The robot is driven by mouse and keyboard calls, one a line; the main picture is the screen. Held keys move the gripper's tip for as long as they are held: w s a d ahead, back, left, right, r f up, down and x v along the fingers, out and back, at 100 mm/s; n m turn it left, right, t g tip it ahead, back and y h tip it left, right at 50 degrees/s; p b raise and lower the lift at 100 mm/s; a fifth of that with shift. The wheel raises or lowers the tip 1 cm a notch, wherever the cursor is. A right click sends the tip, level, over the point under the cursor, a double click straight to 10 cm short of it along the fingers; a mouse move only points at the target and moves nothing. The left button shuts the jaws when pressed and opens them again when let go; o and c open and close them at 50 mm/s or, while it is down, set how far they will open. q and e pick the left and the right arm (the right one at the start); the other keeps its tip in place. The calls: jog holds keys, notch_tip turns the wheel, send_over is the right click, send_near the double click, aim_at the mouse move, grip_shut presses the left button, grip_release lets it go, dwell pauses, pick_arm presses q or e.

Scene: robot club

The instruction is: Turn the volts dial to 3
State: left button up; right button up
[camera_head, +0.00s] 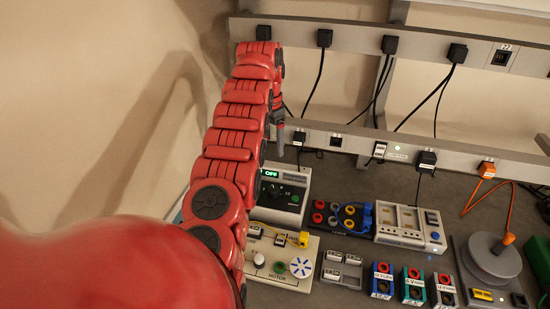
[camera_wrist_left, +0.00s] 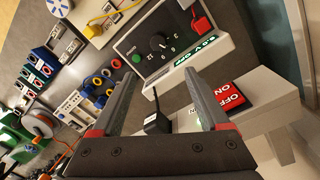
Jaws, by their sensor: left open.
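The power unit with the volts dial stands on the bench below the lower rail, and its dark front panel (camera_head: 268,210) shows in the head view, partly behind my left arm. In the left wrist view the black round dial (camera_wrist_left: 160,44) sits on this panel with pale numbers around it; I cannot read its setting surely. A small lit green display (camera_wrist_left: 196,56) reads OFF. My left gripper (camera_wrist_left: 162,76) is open and empty, its two fingers apart and pointing toward the panel, not touching the dial. In the head view only a bit of this gripper (camera_head: 280,138) shows.
A lower rail (camera_head: 345,142) with plugs runs behind the bench, with a red OFF switch (camera_wrist_left: 230,95) and a black plug (camera_wrist_left: 156,122) near my fingers. A motor board (camera_head: 285,270), a socket block (camera_head: 335,215) and several coloured blocks stand nearby.

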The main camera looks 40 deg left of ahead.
pick_arm(q)
jog(key=p, duration=0.1)
send_over(274, 189)
notch_tip(274, 189, down, 11)
jog(key=shift+w+r, duration=0.1)
notch_tip(274, 189, down, 5)
jog(key=p, duration=0.2)
jog(key=shift+a+p, duration=0.15)
jog(key=shift+p, duration=0.25)
jog(key=shift+f, duration=0.6)
jog(key=shift+c, duration=0.2)
grip_shut()
